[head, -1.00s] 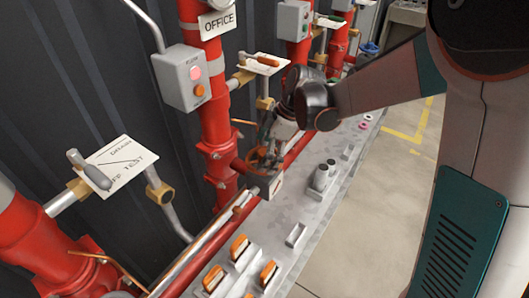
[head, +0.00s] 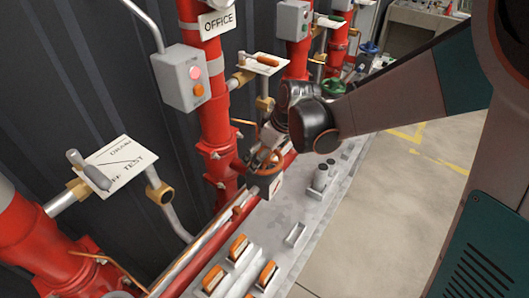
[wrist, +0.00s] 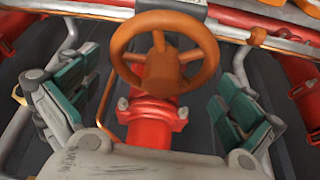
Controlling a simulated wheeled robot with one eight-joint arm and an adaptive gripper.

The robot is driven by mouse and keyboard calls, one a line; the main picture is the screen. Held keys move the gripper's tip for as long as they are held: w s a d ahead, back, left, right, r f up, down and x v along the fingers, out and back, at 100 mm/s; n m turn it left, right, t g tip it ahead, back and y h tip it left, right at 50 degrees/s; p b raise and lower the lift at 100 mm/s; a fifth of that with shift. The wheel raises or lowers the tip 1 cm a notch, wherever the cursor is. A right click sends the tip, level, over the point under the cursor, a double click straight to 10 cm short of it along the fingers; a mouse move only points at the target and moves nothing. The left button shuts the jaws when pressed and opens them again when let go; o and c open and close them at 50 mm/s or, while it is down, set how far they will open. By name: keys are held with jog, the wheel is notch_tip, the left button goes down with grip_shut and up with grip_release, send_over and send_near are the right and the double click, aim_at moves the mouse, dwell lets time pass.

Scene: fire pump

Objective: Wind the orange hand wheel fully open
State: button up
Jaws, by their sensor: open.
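The orange hand wheel (head: 268,170) sits low beside the red riser with the OFFICE sign, partly hidden by my gripper in the head view. In the wrist view the wheel (wrist: 165,68) shows its rim, spokes and hub, on a red flanged valve body (wrist: 150,118). My gripper (head: 264,152) is at the wheel's upper side in the head view. In the wrist view my gripper (wrist: 160,85) is open, with one green-padded finger on each side below the wheel. Both fingers look apart from the rim; contact cannot be told. How far the wheel is turned cannot be read.
A grey box with a lit pink lamp (head: 194,71) hangs on the riser above. A red pipe and a grey ledge (head: 275,222) with orange-handled switches (head: 238,247) run along the front. A green wheel (head: 333,87) stands farther back. The floor at right is clear.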

jog(key=c, duration=1.1)
jog(key=shift+o, duration=0.2)
jog(key=n, duration=0.2)
jog(key=n+g, duration=0.1)
jog(key=n, duration=0.1)
jog(key=shift+g+y, duration=0.3)
jog(key=n+g, duration=0.1)
jog(key=n, duration=0.3)
jog(key=shift+b, duration=0.3)
jog(key=shift+n+g, duration=0.6)
jog(key=shift+n, duration=0.5)
jog(key=n+g, duration=0.2)
jog(key=n, duration=0.3)
jog(key=shift+d+n, duration=0.1)
jog(key=shift+n, duration=0.3)
jog(key=shift+f, duration=0.1)
